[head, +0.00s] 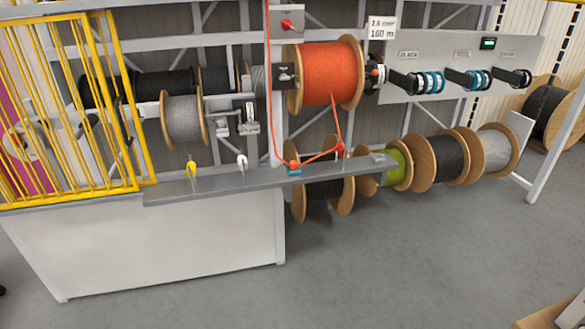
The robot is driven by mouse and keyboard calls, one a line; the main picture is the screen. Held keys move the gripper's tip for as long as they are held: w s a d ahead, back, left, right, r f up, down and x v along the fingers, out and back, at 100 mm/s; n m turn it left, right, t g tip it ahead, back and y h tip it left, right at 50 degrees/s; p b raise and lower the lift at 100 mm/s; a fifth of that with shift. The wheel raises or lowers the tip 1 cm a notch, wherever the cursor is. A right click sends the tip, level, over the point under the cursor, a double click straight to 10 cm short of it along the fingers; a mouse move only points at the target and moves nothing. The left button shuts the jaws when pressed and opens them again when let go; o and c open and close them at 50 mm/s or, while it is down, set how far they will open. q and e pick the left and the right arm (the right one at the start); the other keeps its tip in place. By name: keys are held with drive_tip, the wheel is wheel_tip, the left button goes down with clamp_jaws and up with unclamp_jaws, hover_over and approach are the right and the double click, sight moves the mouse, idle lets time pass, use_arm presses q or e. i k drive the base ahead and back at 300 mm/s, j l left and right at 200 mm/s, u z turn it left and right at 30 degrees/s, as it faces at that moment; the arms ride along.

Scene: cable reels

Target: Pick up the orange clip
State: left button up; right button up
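I cannot make out a clearly orange clip. A small red-orange piece (341,151) stands on the grey ledge (218,182), where the orange cable comes down; it is too small to tell whether it is the clip. A similar yellow piece (191,169) and a white piece (242,161) stand farther left on the ledge. A small blue piece (294,171) sits at the ledge's front edge by the cable. The orange cable reel (328,74) hangs above. Neither of my grippers is in view.
A yellow barred guard (60,110) stands at the left above a white cabinet (170,245). Several wooden reels, such as a black one (447,158), line the lower right. Teal and black rings (425,82) hang on pegs. The grey floor (400,265) in front is clear.

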sight(294, 165)
drive_tip(key=i+u, duration=0.2)
drive_tip(key=i, duration=0.6)
drive_tip(key=i+l+u, duration=0.25)
drive_tip(key=i, duration=0.55)
drive_tip(key=i+j, duration=0.05)
drive_tip(key=j, duration=0.05)
